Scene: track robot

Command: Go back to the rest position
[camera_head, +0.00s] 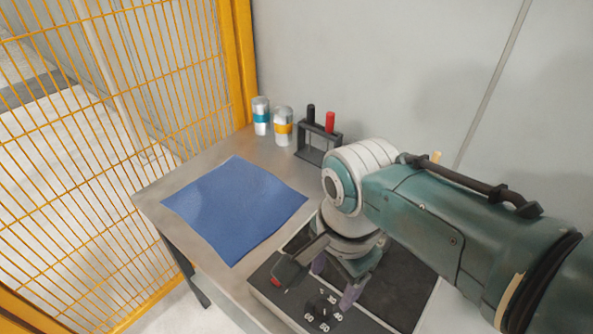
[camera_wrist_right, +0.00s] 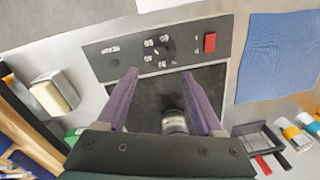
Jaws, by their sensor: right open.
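My right gripper (camera_head: 335,283) hangs above the dark control panel, with its two purple fingers pointing down. In the right wrist view, my right gripper (camera_wrist_right: 158,82) is open, its fingers spread wide with nothing held between them. A small round silver-and-dark object (camera_wrist_right: 175,122) shows between the fingers lower in that view, over the black plate (camera_wrist_right: 205,82); I cannot tell its height. My right arm comes in from the right and hides much of the plate in the head view. My left gripper is not in view.
The panel (camera_head: 262,285) has a dial (camera_wrist_right: 160,48) and a red switch (camera_wrist_right: 210,42). A blue mat (camera_head: 235,205) lies flat to the left. Two banded canisters (camera_head: 283,128) and a tool rack (camera_head: 318,153) stand behind. A beige block (camera_wrist_right: 54,95) is also near. Yellow fencing (camera_head: 110,130) borders the left.

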